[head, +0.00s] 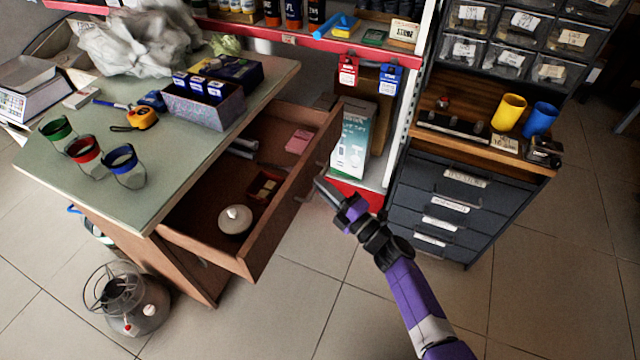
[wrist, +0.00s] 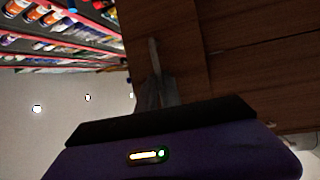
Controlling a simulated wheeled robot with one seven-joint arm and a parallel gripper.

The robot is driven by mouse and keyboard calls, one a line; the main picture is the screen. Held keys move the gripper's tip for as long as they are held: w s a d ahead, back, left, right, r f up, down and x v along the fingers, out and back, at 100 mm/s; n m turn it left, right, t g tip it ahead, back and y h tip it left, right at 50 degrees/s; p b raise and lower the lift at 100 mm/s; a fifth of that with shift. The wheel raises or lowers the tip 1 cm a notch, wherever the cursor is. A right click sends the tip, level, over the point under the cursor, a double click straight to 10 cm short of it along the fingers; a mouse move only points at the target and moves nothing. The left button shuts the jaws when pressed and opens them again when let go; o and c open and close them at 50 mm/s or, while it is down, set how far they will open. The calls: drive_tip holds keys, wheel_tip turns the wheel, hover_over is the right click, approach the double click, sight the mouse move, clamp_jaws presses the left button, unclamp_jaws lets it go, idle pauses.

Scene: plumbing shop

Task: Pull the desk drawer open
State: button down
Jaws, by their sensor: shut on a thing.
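The desk drawer (head: 285,225) is pulled well out from under the green-topped desk (head: 95,185). Inside it lie a round white-lidded thing (head: 235,219), a small dark red box (head: 264,188) and a pink pad (head: 298,141). My gripper (head: 322,184) is at the outer face of the drawer front, shut on the drawer handle. In the wrist view, the fingers (wrist: 155,88) reach up to the brown wooden drawer front (wrist: 225,65). The handle is mostly hidden by the fingers.
On the desk stand several coloured-rim cups (head: 125,165), an organiser box (head: 203,105) and a tape measure (head: 142,118). A gas burner (head: 127,298) is on the floor at lower left. A dark drawer cabinet (head: 445,210) stands to the right. The floor before the drawer is clear.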

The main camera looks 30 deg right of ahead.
drive_tip(key=c, duration=1.5)
unclamp_jaws()
drive_tip(key=shift+p+v, duration=0.65)
drive_tip(key=shift+v, duration=3.25)
